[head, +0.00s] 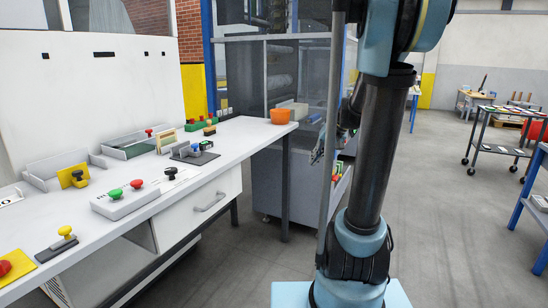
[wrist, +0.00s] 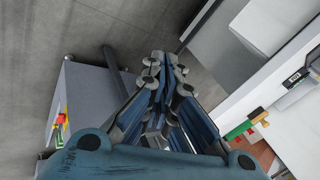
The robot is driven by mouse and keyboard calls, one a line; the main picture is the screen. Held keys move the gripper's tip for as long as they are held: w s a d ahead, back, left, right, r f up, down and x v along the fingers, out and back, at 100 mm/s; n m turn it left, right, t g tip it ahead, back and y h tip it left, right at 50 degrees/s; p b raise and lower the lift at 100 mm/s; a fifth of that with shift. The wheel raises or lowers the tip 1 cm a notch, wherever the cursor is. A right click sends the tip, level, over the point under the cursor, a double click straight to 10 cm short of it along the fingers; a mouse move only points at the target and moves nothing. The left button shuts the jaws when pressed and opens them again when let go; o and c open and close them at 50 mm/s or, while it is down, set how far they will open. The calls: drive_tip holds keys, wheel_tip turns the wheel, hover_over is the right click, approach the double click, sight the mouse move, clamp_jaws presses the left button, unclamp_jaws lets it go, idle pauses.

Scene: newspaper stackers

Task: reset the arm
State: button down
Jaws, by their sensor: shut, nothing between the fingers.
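My gripper (wrist: 165,62) fills the middle of the wrist view. Its linked fingers come together at the tips, shut and empty. In the head view my gripper (head: 319,148) shows only in part, beside my column and past the table's far end, apart from the table. The rest of it is hidden behind my arm and column.
A white table (head: 235,135) runs along the left. The floor at right is open before a dark cart (head: 497,146).

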drive_tip(key=s+d+f+h, duration=0.1)
drive_tip(key=s+f, duration=0.2)
drive_tip(key=s, duration=0.6)
drive_tip(key=s+d+f+n+h, duration=0.1)
drive_tip(key=s+f, duration=0.3)
drive_tip(key=s, duration=0.5)
drive_tip(key=s+d+f+g+h, duration=0.1)
drive_tip(key=s+f+h, duration=0.2)
drive_tip(key=s, duration=0.6)
drive_tip(key=shift+s+f, duration=0.35)
drive_tip(key=shift+f, duration=0.3)
drive_tip(key=shift+d, duration=0.1)
